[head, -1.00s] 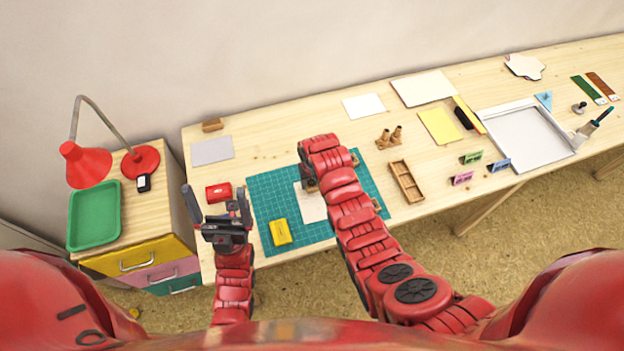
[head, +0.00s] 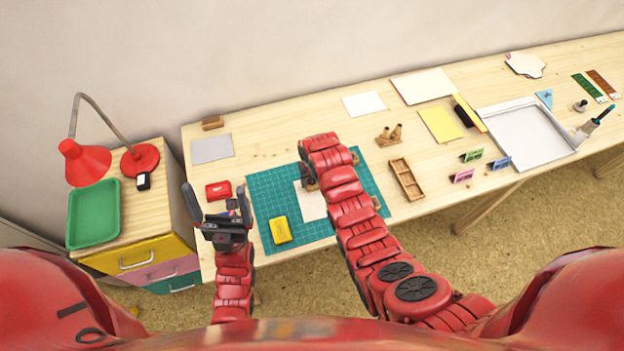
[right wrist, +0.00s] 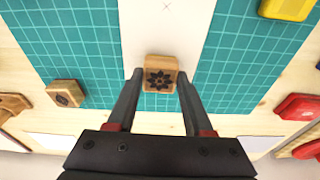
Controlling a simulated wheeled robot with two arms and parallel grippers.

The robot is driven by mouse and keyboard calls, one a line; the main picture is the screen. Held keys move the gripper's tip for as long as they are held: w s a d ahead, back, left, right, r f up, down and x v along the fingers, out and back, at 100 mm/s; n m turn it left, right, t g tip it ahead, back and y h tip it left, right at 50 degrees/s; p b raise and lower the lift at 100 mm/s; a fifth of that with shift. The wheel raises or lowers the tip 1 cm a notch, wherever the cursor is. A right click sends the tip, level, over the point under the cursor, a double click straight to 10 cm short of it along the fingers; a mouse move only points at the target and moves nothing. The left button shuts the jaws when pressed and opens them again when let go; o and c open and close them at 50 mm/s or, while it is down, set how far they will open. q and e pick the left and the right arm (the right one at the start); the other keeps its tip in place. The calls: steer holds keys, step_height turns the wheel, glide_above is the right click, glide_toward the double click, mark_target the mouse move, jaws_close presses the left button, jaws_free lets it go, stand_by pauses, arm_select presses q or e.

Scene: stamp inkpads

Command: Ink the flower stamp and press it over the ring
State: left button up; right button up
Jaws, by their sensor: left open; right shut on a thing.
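My right gripper (right wrist: 160,76) is shut on the flower stamp (right wrist: 159,68), a wooden block with a black flower on the face towards the wrist camera. In the head view, my right arm partly covers the paper (head: 312,203). A small x mark shows on the paper; I see no ring. A yellow inkpad (head: 281,230) lies on the mat and a red inkpad (head: 218,190) lies left of it. My left gripper (head: 216,198) is open and empty in front of the red inkpad.
Another wooden stamp (right wrist: 65,93) sits on the mat. A wooden divided tray (head: 406,180) lies right of the green mat (head: 262,185). A grey sheet (head: 212,149) lies behind the red inkpad. A drawer unit with a green tray (head: 93,213) and red lamp (head: 84,164) stands at the left.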

steer(key=shift+f, duration=0.3)
steer(key=shift+s+f+b, duration=0.15)
steer(key=shift+b, duration=0.25)
stand_by(1.3)
steer(key=shift+r, duration=0.65)
steer(key=shift+r, duration=0.1)
steer(key=shift+r+p, duration=1)
steer(key=shift+r, duration=1.7)
